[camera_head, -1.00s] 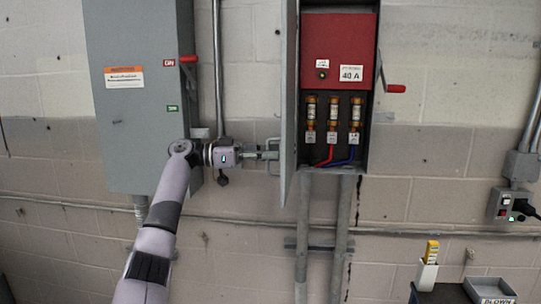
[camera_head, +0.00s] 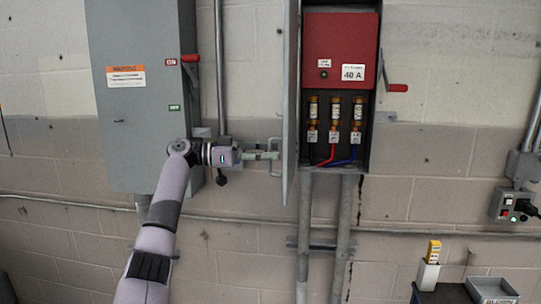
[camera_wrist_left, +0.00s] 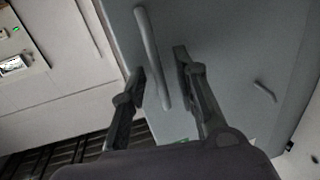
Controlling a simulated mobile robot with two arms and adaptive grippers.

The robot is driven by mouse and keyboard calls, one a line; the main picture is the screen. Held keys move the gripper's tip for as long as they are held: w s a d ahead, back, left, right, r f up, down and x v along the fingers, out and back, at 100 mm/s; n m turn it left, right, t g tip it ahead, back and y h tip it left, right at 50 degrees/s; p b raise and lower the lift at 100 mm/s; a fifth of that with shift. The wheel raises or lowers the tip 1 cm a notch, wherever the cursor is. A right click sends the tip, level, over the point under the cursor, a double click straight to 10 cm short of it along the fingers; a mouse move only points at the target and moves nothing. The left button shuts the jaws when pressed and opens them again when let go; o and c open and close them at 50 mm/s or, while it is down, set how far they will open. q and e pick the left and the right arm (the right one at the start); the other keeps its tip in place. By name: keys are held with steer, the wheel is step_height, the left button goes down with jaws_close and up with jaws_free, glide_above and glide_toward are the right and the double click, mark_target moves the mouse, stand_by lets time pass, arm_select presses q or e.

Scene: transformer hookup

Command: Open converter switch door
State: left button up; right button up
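The converter switch door (camera_head: 290,95) stands swung open, seen nearly edge-on, at the left side of the box with the red panel (camera_head: 340,45). Its bar handle (camera_head: 275,148) is on the outer face; in the left wrist view the handle (camera_wrist_left: 148,45) runs between my fingers on the grey door (camera_wrist_left: 225,75). My left gripper (camera_head: 272,155) is at the handle in the head view. In the left wrist view its two fingers (camera_wrist_left: 160,65) are apart, one on each side of the bar, with a gap showing. My right gripper is not in view.
A closed grey cabinet (camera_head: 140,110) with a red lever (camera_head: 190,58) is at the left, behind my arm. Fuses (camera_head: 335,110) and wires sit in the open box. A red lever (camera_head: 397,88) sticks out right. A tray (camera_head: 490,288) is lower right.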

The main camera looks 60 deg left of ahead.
arm_select(q)
steer(key=v, duration=1.1)
steer(key=shift+s+f, duration=0.1)
